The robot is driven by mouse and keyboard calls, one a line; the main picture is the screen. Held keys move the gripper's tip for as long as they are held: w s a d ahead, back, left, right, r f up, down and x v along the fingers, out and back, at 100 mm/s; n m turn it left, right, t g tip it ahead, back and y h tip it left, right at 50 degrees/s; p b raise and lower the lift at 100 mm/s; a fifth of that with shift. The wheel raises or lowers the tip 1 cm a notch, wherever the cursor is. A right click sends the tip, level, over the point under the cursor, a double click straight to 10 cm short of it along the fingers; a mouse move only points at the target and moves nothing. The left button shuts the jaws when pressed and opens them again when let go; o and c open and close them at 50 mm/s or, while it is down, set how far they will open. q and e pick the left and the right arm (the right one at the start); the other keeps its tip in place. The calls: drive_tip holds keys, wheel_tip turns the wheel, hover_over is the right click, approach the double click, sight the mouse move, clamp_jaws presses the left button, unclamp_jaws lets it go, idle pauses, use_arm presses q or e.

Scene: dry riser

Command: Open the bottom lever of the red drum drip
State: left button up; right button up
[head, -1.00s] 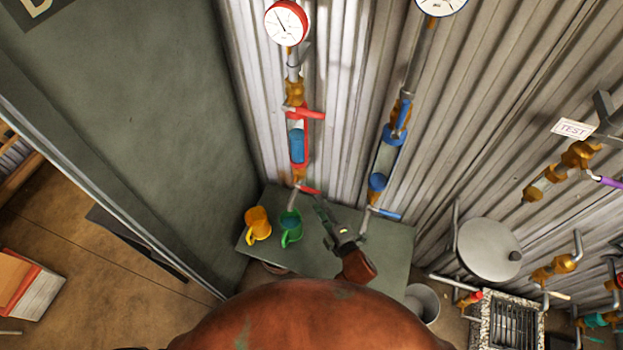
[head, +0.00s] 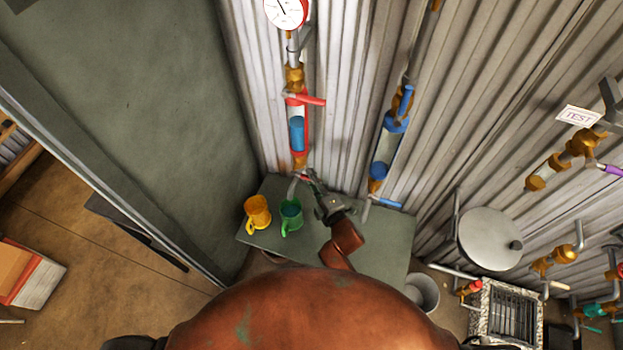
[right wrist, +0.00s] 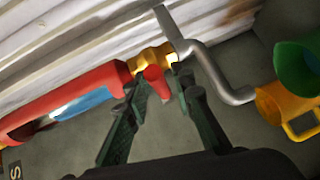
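The red drum drip (head: 304,130) hangs on the corrugated wall, a red-framed tube with blue inside; it also shows at left in the right wrist view (right wrist: 85,92). Its red top lever (head: 313,100) points right. Its red bottom lever (right wrist: 157,82) sits by the brass valve (right wrist: 150,60) above the bent outlet pipe. In the head view my right gripper (head: 309,178) is at this lever and partly hides it. In the right wrist view my right gripper (right wrist: 163,90) is open, with the lever's end between the fingertips; contact is unclear. My left gripper is out of view.
A yellow mug (head: 257,212) and a green mug (head: 291,214) stand on the grey table (head: 385,250) below. A blue drum drip (head: 385,150) with blue levers is to the right. A green-grey wall (head: 150,120) closes the left side.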

clamp_jaws()
idle(0.3)
